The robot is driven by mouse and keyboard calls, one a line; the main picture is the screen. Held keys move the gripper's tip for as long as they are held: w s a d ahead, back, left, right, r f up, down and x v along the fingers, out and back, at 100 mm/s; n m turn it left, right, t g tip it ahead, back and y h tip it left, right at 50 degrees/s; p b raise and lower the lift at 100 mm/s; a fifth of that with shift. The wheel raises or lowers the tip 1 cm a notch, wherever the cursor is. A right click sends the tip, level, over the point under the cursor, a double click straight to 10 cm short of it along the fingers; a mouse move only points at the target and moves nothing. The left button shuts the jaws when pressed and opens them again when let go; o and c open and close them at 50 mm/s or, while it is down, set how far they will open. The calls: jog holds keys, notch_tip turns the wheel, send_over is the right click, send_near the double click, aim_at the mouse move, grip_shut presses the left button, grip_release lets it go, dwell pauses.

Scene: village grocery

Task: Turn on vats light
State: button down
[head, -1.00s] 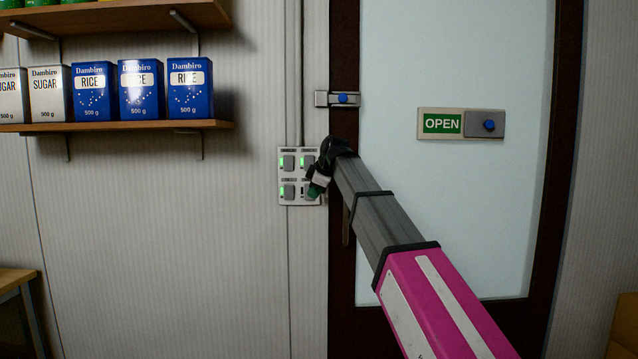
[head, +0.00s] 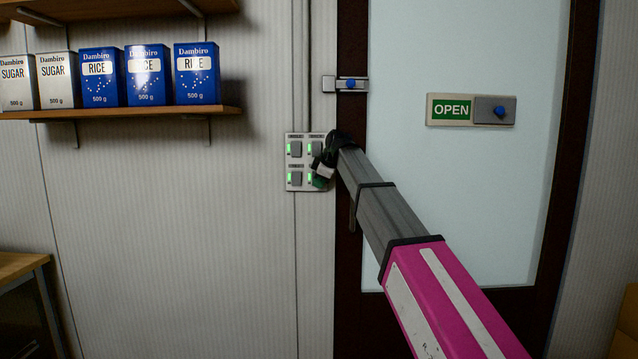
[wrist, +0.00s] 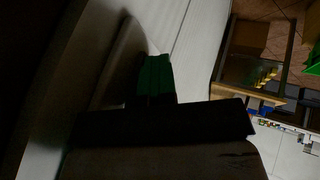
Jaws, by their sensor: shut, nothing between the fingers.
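A light switch panel (head: 291,186) with several rocker switches is on the wall left of the door. Green indicators show beside all of its switches, including the lower right one. The labels above the switches are too small to read. My gripper (head: 320,181) is shut and empty, with its green fingertips at the lower right switch, partly covering it. I cannot tell whether they touch it. In the wrist view the green fingertips (wrist: 155,75) show close to a pale surface.
A door (head: 440,210) with a blue-knobbed latch (head: 351,84) and an OPEN sign (head: 451,109) is right of the panel. A shelf (head: 130,114) with rice and sugar packs is at upper left. A wooden table (head: 22,266) stands at lower left.

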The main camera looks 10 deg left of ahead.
jog(key=shift+r, duration=0.2)
jog(key=shift+r, duration=0.7)
jog(key=s+d+r, duration=0.5)
jog(key=s+r, duration=0.2)
jog(key=s, duration=0.1)
jog(key=shift+s+d, duration=0.35)
jog(key=shift+d, duration=0.05)
jog(key=shift+r, duration=0.1)
